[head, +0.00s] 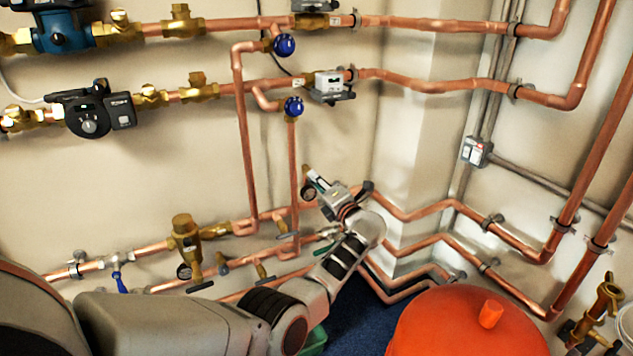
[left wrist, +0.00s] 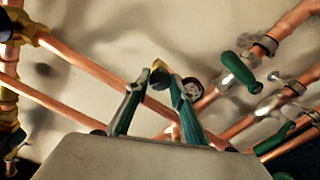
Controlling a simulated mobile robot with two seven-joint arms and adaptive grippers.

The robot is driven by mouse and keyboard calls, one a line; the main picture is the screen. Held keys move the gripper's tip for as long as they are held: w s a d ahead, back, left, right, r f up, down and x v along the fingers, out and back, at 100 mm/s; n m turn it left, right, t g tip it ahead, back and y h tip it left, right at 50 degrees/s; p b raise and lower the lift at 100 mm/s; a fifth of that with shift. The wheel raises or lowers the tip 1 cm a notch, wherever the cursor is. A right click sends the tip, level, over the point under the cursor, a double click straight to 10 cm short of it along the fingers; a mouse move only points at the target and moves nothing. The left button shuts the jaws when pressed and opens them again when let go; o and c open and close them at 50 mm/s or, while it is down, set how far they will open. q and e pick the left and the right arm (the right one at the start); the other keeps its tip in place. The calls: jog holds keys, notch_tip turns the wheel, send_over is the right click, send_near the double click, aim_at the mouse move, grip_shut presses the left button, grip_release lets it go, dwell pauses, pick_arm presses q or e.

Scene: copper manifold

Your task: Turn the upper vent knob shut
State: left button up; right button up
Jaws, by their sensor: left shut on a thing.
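My left gripper (head: 312,176) reaches the back wall at the upper of the low copper pipes, left of the corner column. In the left wrist view its two fingers (left wrist: 160,80) are shut on a small brass knob (left wrist: 159,77), which I take for the upper vent knob. The fingers hide much of it. In the head view a bit of brass (head: 306,169) shows at the fingertips. A round dark gauge (left wrist: 193,88) sits right beside the fingers; it also shows in the head view (head: 308,193). How far the knob is turned cannot be seen. My right gripper is not in view.
Copper pipes with green-handled valves (left wrist: 238,70) run close to the right of the gripper. Two blue knobs (head: 284,45) (head: 293,106) sit on pipes above. An orange-red tank (head: 465,325) stands at the front right.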

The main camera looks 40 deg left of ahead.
pick_arm(q)
jog(key=shift+m+p, duration=0.65)
jog(key=shift+m, duration=5.35)
pick_arm(e)
jog(key=shift+s+d+f, duration=0.35)
jog(key=shift+d+f, duration=0.1)
jog(key=shift+d, duration=0.05)
pick_arm(q)
jog(key=o, duration=1.1)
pick_arm(e)
jog(key=shift+w, duration=0.1)
jog(key=shift+a, duration=0.1)
